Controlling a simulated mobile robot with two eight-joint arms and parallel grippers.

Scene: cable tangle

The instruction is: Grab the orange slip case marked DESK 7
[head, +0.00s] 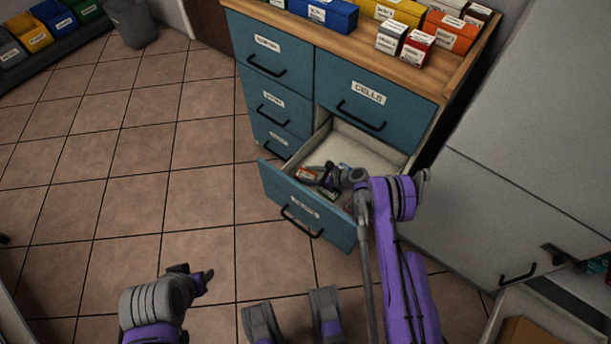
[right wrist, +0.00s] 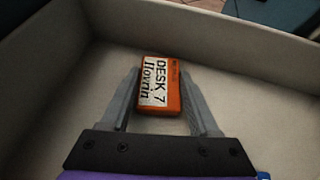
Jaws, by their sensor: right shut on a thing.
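The orange slip case (right wrist: 158,87) has a white label reading DESK 7 and a second handwritten-style word. It sits between the two fingers of my right gripper (right wrist: 158,98), which is shut on it. In the head view the orange case (head: 306,174) shows small inside the open drawer (head: 372,153), with my right gripper (head: 318,177) at it. I cannot tell whether the case touches the drawer floor. My left arm is low in the head view; the state of its gripper (head: 205,282) is unclear.
Other small items (head: 328,192) lie near my right gripper in the drawer, partly hidden by my arm. The drawer's walls surround the gripper. The teal cabinet (head: 271,80) bears bins and boxes on its wooden top (head: 375,48). A grey cabinet (head: 520,150) stands right. Tiled floor is clear at left.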

